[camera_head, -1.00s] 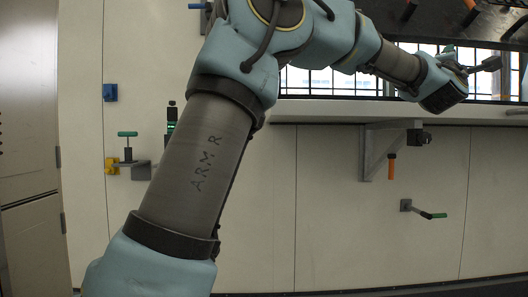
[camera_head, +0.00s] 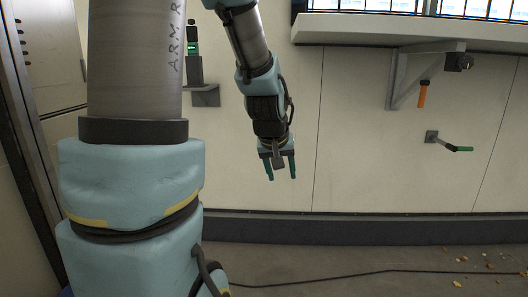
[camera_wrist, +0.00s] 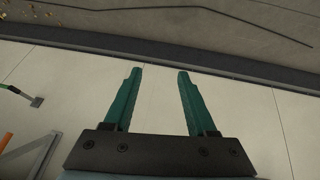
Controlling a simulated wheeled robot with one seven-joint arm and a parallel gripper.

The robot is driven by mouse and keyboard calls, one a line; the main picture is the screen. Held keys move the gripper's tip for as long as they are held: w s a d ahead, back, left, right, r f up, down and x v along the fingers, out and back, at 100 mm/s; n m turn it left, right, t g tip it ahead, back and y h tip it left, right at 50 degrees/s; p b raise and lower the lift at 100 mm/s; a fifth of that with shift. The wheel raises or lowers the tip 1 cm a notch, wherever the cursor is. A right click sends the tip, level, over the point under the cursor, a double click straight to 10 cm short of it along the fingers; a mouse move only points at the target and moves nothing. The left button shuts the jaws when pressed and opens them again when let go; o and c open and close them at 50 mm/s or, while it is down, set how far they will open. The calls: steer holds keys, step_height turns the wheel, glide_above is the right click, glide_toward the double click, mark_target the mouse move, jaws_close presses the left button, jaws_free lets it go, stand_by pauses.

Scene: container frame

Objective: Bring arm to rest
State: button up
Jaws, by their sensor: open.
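My gripper (camera_head: 281,172) hangs pointing down in front of the cream wall panels in the head view. Its two green fingers are apart with nothing between them. In the wrist view my gripper (camera_wrist: 156,85) also shows open and empty, with the wall and floor behind it. My arm is bent, its large upper part filling the left of the head view.
A wall bracket (camera_head: 400,80) under the ledge holds an orange-handled tool (camera_head: 423,95). A green-handled lever (camera_head: 457,148) sticks out from the wall at right. A cable (camera_head: 380,273) and scattered crumbs lie on the floor.

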steer(key=s+a+f+g+y+p, duration=0.2)
steer(key=s+a+f+g, duration=0.2)
steer(key=s+a, duration=0.75)
step_height(320, 180, up, 25)
steer(key=p, duration=2.4)
steer(key=shift+s+d+m, duration=0.2)
steer(key=shift+m, duration=0.1)
steer(key=shift+f, duration=0.15)
